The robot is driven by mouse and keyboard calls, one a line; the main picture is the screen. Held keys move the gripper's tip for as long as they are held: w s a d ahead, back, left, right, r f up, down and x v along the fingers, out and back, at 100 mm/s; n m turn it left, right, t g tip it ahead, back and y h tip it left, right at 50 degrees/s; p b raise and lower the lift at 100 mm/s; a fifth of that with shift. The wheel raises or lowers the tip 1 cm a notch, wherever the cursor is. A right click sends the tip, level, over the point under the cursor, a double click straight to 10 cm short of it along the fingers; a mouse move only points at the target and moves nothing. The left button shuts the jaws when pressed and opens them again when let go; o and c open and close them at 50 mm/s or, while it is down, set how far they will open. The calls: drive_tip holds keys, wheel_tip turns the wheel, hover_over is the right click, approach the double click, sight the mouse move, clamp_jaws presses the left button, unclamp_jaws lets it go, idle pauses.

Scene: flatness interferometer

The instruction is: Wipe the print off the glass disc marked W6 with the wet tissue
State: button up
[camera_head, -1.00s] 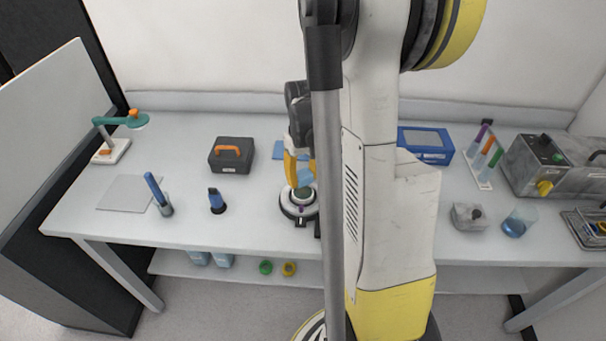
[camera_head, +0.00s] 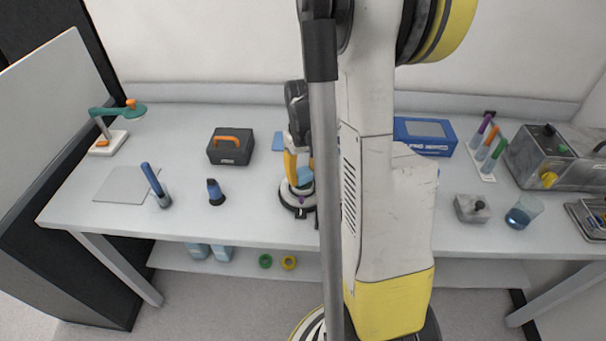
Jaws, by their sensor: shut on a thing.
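My gripper (camera_head: 298,168), with yellow fingers, points down at the middle of the bench. It is shut on a light blue tissue (camera_head: 305,176). The tissue is low over a round stand (camera_head: 290,203) with a dark and white base and seems to meet its top. The glass disc cannot be made out clearly there; the tissue and fingers cover the top of the stand. No W6 mark and no print can be read. My arm hides the stand's right side.
A dark case with an orange handle (camera_head: 230,147), a blue-capped dark holder (camera_head: 215,192) and a blue stick in a cup (camera_head: 157,188) stand left. A blue box (camera_head: 424,136), a grey block (camera_head: 472,208) and a beaker (camera_head: 523,212) stand right.

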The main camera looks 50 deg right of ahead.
drive_tip(key=shift+f+b, duration=0.5)
drive_tip(key=shift+f, duration=0.15)
idle(0.3)
